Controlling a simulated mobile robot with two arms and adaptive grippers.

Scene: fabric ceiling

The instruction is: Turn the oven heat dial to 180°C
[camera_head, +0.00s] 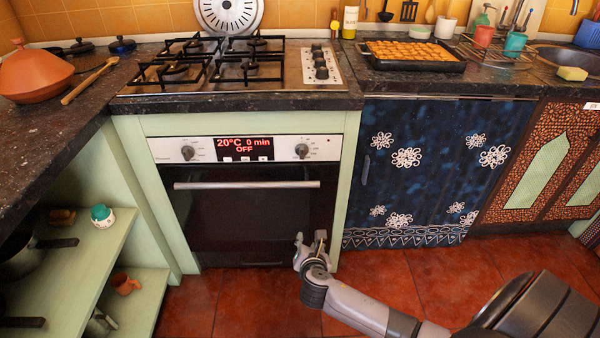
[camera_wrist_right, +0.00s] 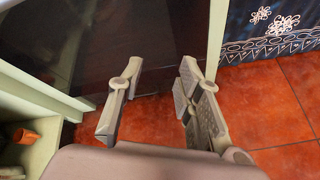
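The oven (camera_head: 262,210) is built in under the hob, with its door shut. Its display (camera_head: 244,148) reads 20°C, 0 min, OFF. One dial (camera_head: 188,152) is left of the display and another dial (camera_head: 302,150) is right of it; I cannot read which sets heat. My right gripper (camera_head: 311,240) is open and empty, low in front of the oven's lower right corner, well below both dials. In the wrist view the gripper (camera_wrist_right: 150,105) shows its fingers apart, with the dark oven door (camera_wrist_right: 110,45) and floor beyond. My left gripper is out of view.
A horizontal door handle (camera_head: 247,185) crosses the oven below the dials. Hob knobs (camera_head: 320,62) sit on the worktop above. Open green shelves (camera_head: 100,250) stand at left, a blue cabinet (camera_head: 430,170) at right. The red tiled floor (camera_head: 390,280) is clear in front.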

